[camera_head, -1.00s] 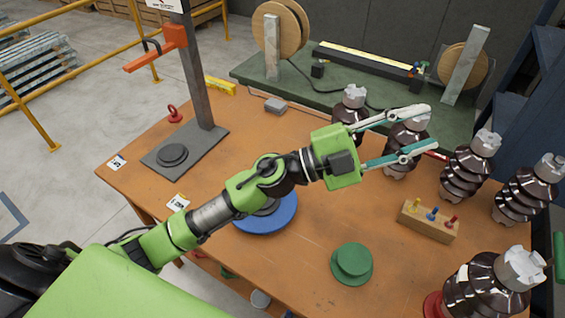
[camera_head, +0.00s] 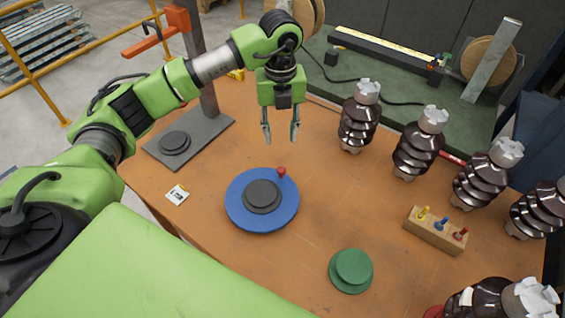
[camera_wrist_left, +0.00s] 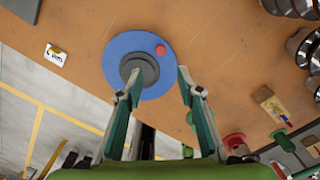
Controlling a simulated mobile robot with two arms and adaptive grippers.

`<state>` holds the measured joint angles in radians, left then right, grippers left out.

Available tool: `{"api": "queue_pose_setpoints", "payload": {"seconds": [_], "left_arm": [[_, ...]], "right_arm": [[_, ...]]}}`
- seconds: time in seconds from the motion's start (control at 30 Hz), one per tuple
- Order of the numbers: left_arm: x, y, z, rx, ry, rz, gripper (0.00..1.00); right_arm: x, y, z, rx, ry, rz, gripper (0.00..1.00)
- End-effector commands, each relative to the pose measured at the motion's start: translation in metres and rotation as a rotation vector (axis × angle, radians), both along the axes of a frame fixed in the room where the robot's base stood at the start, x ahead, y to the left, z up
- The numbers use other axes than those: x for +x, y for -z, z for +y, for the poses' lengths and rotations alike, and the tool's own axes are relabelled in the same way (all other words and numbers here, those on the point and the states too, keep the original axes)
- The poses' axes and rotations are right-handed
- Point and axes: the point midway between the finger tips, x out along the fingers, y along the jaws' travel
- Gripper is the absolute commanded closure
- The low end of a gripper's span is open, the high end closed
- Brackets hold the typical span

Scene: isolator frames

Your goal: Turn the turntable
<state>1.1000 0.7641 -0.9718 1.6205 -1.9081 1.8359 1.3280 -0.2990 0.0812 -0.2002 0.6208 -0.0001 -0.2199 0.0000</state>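The turntable is a blue disc (camera_head: 236,213) with a dark grey hub (camera_head: 262,196) in its middle and a red knob (camera_head: 281,173) near its far right rim. It lies on the orange table. My left gripper (camera_head: 281,138) points down over the table beyond the disc, open and empty, with its fingers apart. The gripper does not touch the knob. My right gripper is not seen.
Several brown ribbed insulators (camera_head: 357,122) stand along the right side of the table. A wooden block with coloured pegs (camera_head: 435,232) and a green disc (camera_head: 351,270) sit at the front right. A grey stand base (camera_head: 190,138) with a post is at the left.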

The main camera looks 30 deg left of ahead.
Motion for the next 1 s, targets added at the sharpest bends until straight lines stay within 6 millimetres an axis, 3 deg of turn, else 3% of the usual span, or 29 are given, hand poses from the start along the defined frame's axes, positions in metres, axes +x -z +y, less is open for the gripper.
{"api": "queue_pose_setpoints", "payload": {"seconds": [0.6,0.8,1.0], "left_arm": [[-0.001,0.113,-0.002,-0.005,0.005,0.004,0.66],[-0.001,0.131,-0.001,-0.005,0.004,0.002,0.66],[-0.001,0.134,-0.002,-0.006,0.006,0.001,0.66]], "right_arm": [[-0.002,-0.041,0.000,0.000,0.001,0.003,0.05],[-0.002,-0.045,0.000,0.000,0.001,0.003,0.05],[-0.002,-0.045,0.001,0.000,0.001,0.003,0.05]]}}
